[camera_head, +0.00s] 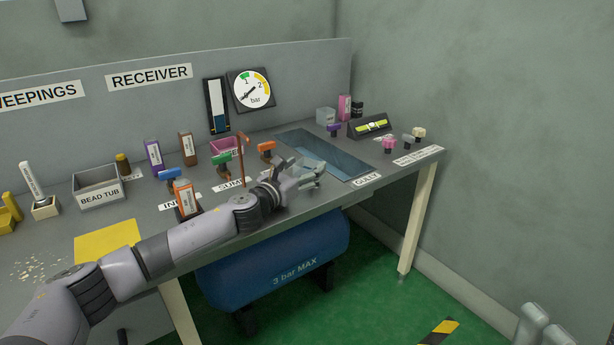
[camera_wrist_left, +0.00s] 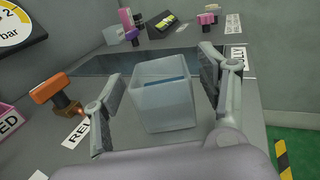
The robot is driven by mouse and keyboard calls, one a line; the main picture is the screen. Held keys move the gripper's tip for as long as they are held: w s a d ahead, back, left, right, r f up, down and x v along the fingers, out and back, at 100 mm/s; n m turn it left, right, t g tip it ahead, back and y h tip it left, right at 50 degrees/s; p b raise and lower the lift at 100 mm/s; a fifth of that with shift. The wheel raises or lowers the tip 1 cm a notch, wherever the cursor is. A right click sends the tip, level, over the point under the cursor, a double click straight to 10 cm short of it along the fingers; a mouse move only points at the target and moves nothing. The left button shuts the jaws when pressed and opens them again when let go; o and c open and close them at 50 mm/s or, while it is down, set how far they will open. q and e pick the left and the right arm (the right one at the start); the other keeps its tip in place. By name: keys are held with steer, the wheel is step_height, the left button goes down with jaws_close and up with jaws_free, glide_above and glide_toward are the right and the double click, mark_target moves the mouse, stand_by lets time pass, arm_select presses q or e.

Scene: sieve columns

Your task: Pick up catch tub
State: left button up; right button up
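A translucent grey, open-topped tub (camera_wrist_left: 165,112), which looks like the catch tub, stands on the bench in the left wrist view. My left gripper (camera_wrist_left: 160,98) is open, with one finger on each side of the tub. Gaps show between the fingers and its walls, and the tub's lower edge is partly near my gripper body. In the head view my left gripper (camera_head: 305,178) is low over the bench beside the blue-grey recess, and I cannot make out the tub clearly there. Pale grey parts, perhaps my right gripper (camera_head: 545,328), show at the bottom right; their state is unclear.
A recessed basin (camera_head: 355,168) lies behind the gripper. Orange (camera_head: 267,149) and green (camera_head: 221,161) valve handles and a thin brown post (camera_head: 242,160) stand to its left. Another translucent tub (camera_head: 326,116) and a level gauge (camera_head: 370,126) are at the back. The bench's front edge is close.

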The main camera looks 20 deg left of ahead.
arm_select(q)
steer(key=c, duration=1.2)
